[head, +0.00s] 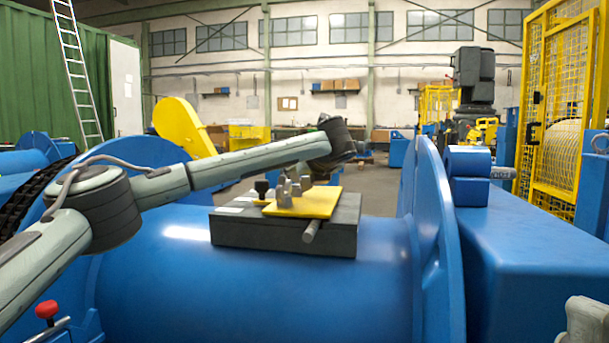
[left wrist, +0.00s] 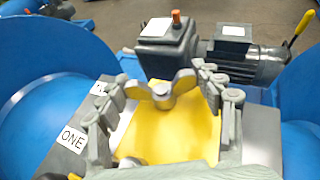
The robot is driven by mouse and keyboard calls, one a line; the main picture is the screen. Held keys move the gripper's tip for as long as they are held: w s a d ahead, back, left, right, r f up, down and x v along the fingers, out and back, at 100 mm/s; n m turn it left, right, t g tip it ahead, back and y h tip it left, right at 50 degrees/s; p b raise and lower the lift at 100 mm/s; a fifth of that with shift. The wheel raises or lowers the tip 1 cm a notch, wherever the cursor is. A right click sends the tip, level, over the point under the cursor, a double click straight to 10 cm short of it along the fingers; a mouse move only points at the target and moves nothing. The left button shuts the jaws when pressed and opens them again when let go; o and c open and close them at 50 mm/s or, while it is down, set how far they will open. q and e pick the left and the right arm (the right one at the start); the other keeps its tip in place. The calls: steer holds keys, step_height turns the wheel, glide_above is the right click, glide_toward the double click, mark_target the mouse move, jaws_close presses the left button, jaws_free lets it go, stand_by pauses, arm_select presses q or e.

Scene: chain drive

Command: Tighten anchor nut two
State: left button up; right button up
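A label reading ONE (left wrist: 73,138) lies left of the plate, and a second label (left wrist: 118,88) is partly hidden by the left finger. In the head view my left gripper (head: 288,190) is low over the yellow plate (head: 318,204) on a dark grey block (head: 285,235).
The block sits on a large blue drum (head: 250,285) with a tall blue flange (head: 440,240) to its right. A grey gearbox (left wrist: 165,48) and motor (left wrist: 245,62) lie beyond the plate. A yellow mesh guard (head: 565,100) stands at right.

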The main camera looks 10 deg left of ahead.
arm_select(q)
steer(key=c, duration=0.5)
steer(key=shift+f+m+h+b, duration=0.35)
steer(key=shift+m+h+b, duration=0.05)
steer(key=shift+b, duration=0.6)
steer(key=shift+c, duration=0.2)
steer(key=shift+r+m+t+h+b, duration=0.25)
steer(key=shift+m+t+h+b, duration=0.1)
steer(key=shift+m+t+h, duration=0.05)
steer(key=shift+r, duration=0.1)
steer(key=o, duration=1.2)
steer(key=shift+c, duration=0.2)
steer(key=v, duration=1.2)
